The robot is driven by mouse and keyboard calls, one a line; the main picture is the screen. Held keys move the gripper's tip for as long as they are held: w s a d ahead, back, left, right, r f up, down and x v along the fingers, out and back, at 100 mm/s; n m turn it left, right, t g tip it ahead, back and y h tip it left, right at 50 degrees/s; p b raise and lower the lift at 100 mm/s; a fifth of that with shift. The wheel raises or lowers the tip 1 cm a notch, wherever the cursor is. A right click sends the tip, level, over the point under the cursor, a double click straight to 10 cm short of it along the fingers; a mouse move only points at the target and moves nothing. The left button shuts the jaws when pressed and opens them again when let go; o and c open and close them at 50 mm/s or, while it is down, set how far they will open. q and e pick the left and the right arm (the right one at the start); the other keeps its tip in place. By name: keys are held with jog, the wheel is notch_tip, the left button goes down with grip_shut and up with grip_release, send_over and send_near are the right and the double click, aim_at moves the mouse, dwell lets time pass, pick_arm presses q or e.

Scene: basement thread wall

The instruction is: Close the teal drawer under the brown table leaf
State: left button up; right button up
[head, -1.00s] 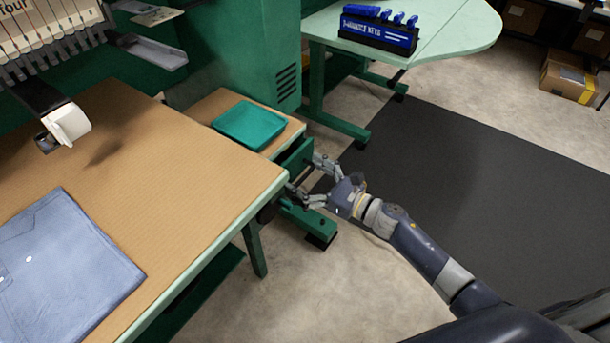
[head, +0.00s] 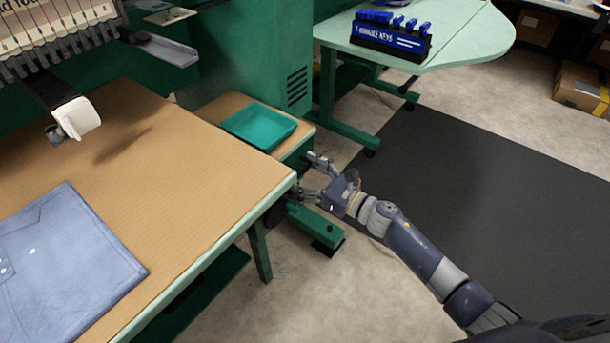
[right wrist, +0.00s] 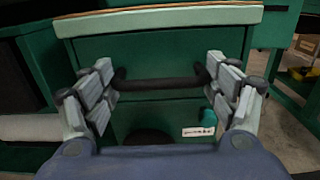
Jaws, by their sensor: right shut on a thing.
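The teal drawer (right wrist: 150,50) shows its front panel just below the edge of the brown table leaf (right wrist: 160,17) in the right wrist view. A dark bar handle (right wrist: 160,84) crosses the front. My right gripper (head: 311,178) is shut on this handle, with one finger group at each end of the bar. In the head view the gripper and the table corner cover most of the drawer; only a sliver shows below the leaf (head: 303,127). I cannot tell whether the front is fully flush. My left gripper is out of view.
A teal tray (head: 258,126) lies on the leaf. A larger brown table (head: 190,170) with a folded blue shirt (head: 65,255) stands at the left. A dark mat (head: 480,180) covers the floor at right.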

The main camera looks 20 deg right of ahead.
jog(key=shift+w+r, duration=0.1)
jog(key=shift+w, duration=0.1)
jog(key=o, duration=1.3)
jog(key=shift+w+a, duration=0.15)
jog(key=shift+a, duration=0.1)
jog(key=shift+s+d, duration=0.25)
jog(key=v, duration=1.1)
jog(key=shift+s, duration=0.15)
jog(key=shift+d, duration=0.1)
